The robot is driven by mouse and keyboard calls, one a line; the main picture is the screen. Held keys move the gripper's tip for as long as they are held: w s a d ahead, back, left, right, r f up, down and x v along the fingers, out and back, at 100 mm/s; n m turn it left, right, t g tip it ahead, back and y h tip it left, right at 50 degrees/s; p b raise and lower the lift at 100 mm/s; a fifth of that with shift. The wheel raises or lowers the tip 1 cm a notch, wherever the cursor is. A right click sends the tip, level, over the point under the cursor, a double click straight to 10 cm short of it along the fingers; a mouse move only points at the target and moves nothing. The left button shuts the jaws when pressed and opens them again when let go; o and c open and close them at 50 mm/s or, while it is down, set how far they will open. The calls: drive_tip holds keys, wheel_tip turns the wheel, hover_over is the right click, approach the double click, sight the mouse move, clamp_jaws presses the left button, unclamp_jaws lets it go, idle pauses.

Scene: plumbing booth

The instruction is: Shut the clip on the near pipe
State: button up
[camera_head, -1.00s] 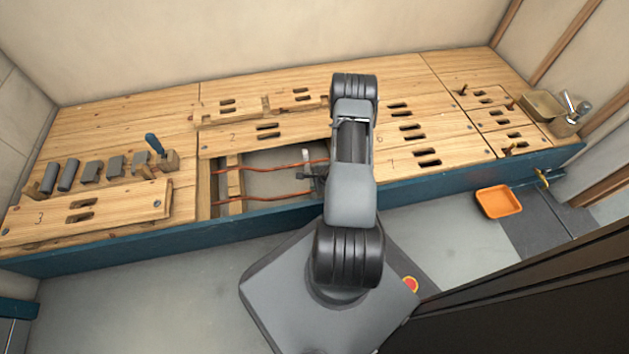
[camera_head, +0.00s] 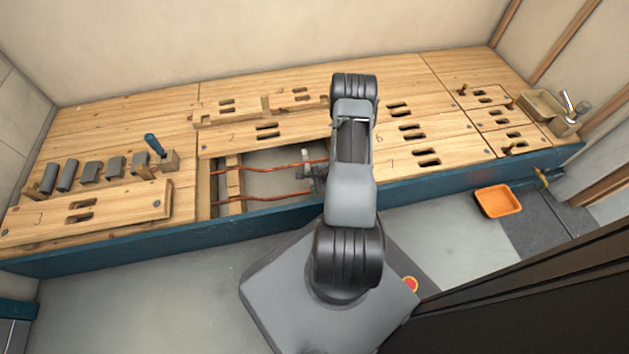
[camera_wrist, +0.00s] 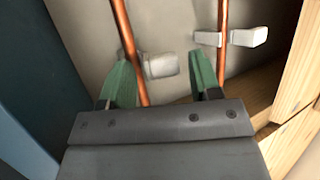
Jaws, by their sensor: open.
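Two copper pipes run through an open bay in the bench. The near pipe (camera_head: 265,198) also shows in the wrist view (camera_wrist: 127,38), on the left and closer to the blue front board. A pale clip (camera_wrist: 160,66) sits at it, with its block sticking out to the right of the pipe; whether it is latched I cannot tell. The far pipe (camera_wrist: 222,45) has a similar pale clip (camera_wrist: 247,37). My gripper (camera_wrist: 163,82) is open and empty, its green fingers apart, with the near pipe and clip lying between them in the picture.
The blue front board (camera_head: 130,245) and the wooden bay edge (camera_wrist: 292,100) flank the opening. Wooden covers with slots lie around the bay. Grey blocks and a blue-handled tool (camera_head: 154,145) stand at left. An orange tray (camera_head: 498,202) lies on the floor.

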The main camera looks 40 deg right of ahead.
drive_tip(key=p+v, duration=0.5)
drive_tip(key=v, duration=0.8)
drive_tip(key=shift+s+r+p, duration=0.25)
drive_tip(key=shift+r+p, duration=0.05)
drive_tip(key=shift+p, duration=0.05)
drive_tip(key=shift+d, duration=0.1)
